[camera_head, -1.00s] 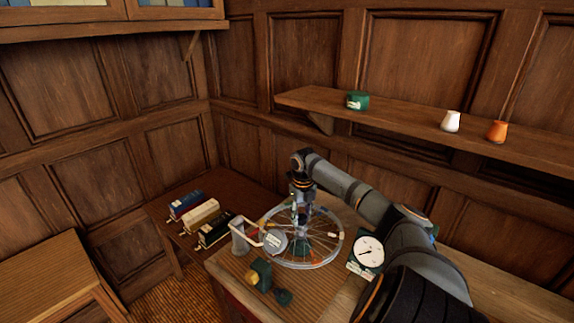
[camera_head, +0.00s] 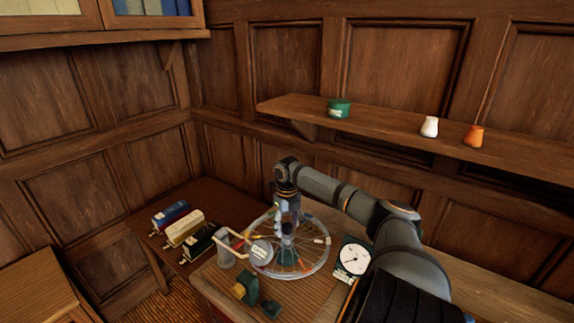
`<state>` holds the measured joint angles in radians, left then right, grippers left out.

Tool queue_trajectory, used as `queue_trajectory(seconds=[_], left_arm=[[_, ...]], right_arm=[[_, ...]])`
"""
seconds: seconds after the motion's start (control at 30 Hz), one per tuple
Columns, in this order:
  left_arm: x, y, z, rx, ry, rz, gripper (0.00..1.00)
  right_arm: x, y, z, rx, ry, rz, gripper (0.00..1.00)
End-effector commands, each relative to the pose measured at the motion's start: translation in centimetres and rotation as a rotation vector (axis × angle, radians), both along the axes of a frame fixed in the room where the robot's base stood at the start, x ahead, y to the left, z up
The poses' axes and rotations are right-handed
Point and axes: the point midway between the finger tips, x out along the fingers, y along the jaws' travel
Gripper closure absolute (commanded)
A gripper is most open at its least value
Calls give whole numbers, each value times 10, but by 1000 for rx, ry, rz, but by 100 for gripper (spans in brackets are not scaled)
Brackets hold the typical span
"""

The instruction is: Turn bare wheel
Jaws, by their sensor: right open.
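A bare spoked wheel (camera_head: 322,264) with a thin pale rim lies flat on the wooden bench (camera_head: 215,281). A small light tag (camera_head: 321,241) shows at its right side. My right gripper (camera_head: 287,240) points down over the middle of the wheel, near the hub, and is open. The gripper and arm hide part of the wheel's centre and far rim. I cannot tell whether the fingers touch the hub or spokes. My left gripper is not in view.
A dial gauge (camera_head: 355,259) stands right of the wheel. Several boxes (camera_head: 186,228) sit on a side table. A wall shelf (camera_head: 385,124) is behind.

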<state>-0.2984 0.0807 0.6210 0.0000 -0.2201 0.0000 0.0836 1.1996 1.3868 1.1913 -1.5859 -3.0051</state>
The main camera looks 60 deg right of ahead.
Motion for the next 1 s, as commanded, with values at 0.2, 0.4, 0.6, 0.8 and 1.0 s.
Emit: queue_trajectory(seconds=[0.2,0.4,0.6,0.8,1.0], left_arm=[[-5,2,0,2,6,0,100],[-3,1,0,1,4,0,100],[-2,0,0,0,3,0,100],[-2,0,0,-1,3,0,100],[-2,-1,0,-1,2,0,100]], right_arm=[[0,0,2,-1,0,0,39],[0,-1,35,-6,1,1,39],[1,-1,84,-3,-2,0,39],[1,0,114,0,-2,0,39],[0,0,120,0,1,0,39]])
